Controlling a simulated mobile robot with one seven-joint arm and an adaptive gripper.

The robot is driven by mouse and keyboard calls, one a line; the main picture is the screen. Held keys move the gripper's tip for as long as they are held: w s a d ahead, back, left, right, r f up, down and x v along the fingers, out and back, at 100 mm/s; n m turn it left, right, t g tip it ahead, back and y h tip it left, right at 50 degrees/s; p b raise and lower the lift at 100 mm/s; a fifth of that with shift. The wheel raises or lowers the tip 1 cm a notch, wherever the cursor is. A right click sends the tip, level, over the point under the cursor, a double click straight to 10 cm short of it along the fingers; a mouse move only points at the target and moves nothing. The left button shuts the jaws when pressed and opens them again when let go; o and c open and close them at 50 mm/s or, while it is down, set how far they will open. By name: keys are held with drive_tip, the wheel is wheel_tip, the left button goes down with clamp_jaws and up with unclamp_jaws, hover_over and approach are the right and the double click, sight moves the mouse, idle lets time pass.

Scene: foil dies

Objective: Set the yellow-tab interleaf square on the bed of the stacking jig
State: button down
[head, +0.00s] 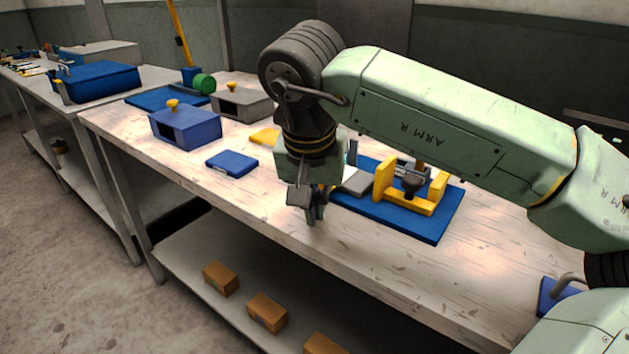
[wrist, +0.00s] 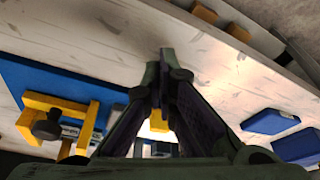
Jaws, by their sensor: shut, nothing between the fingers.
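The jig with a blue base (head: 427,227), yellow uprights and a dark knob stands right of my gripper. It also shows at the left of the wrist view (wrist: 30,75). A grey plate (head: 357,182) lies at the jig's left end, partly hidden by my arm. A flat yellow piece (head: 264,136) lies on the table behind my wrist. A yellow patch (wrist: 158,124) shows between my fingers in the wrist view; I cannot tell whether either is the interleaf's tab. My gripper (head: 314,218) is shut and empty, pointing down near the table's front edge; it also shows in the wrist view (wrist: 166,54).
A flat blue block (head: 232,163) and a blue box with a yellow knob (head: 186,127) stand to the left. A grey box (head: 242,103) is behind them. Brown boxes (head: 267,312) lie on the lower shelf. The table front is mostly clear.

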drive_tip(key=shift+w+d+f+p, duration=0.15)
drive_tip(key=shift+w+p, duration=0.05)
drive_tip(key=shift+w, duration=0.5)
drive_tip(key=shift+w+d+f+p, duration=0.1)
drive_tip(key=shift+w+f+p, duration=0.05)
drive_tip(key=shift+w, duration=0.55)
drive_tip(key=shift+w+d+f+p, duration=0.15)
drive_tip(key=shift+w+p, duration=0.05)
drive_tip(key=shift+w, duration=0.5)
drive_tip(key=shift+w+d, duration=0.2)
drive_tip(key=shift+w, duration=0.85)
drive_tip(key=shift+r, duration=0.1)
